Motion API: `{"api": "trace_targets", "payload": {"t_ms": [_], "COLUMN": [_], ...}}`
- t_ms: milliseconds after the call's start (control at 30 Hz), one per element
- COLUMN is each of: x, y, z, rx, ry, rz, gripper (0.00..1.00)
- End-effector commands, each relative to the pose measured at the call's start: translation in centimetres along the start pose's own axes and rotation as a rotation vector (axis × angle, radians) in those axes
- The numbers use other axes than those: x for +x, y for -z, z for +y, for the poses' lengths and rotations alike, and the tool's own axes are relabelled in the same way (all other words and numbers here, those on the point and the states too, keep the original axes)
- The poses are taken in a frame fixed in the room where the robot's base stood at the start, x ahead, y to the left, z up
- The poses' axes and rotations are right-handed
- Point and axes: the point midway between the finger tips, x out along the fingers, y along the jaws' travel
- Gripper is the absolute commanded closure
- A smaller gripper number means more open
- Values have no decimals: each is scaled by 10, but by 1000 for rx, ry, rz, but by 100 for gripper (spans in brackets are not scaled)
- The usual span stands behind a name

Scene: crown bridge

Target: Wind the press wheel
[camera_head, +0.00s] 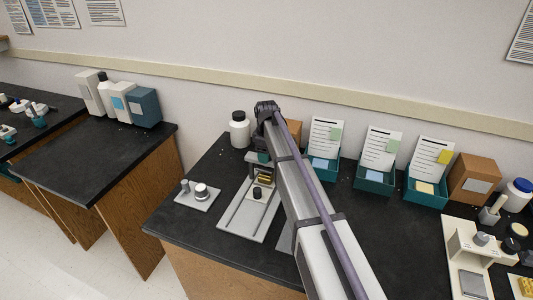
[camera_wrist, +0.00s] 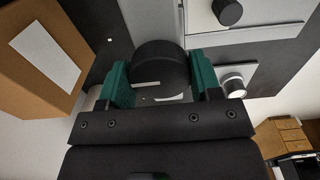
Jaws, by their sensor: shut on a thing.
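The press (camera_head: 239,220) stands on the black bench, with a pale grey base plate that carries a black knob (camera_head: 257,193) and a small gold piece (camera_head: 264,179). In the wrist view the press wheel (camera_wrist: 160,68) is a dark round disc with a short pale mark on its near side. My gripper (camera_wrist: 160,85) has its two teal fingers on opposite sides of the wheel and is shut on it. In the head view my arm covers most of the press top, and the wheel is hidden; only a bit of teal finger (camera_head: 263,157) shows.
A small plate with silver knobs (camera_head: 198,195) lies left of the press. A white jar (camera_head: 239,130) stands behind it. Teal card trays (camera_head: 374,180) and brown boxes (camera_head: 474,180) line the wall to the right. A brown box (camera_wrist: 40,55) is close in the wrist view.

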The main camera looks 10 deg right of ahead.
Motion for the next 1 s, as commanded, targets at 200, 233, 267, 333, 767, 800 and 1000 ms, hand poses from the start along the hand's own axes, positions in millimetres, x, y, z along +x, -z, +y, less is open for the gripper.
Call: {"api": "trace_targets", "payload": {"t_ms": [200,233,267,333,767,800,1000], "x": [0,0,0,0,-36,-46,-96], "y": [0,0,0,0,0,0,0], "z": [0,0,0,0,0,0,0], "rx": [-1,-1,0,0,0,0,0], "ry": [1,1,1,1,0,0,0], "rz": [0,0,0,0,0,0,0], "gripper": [25,22,19,16,16,16,16]}}
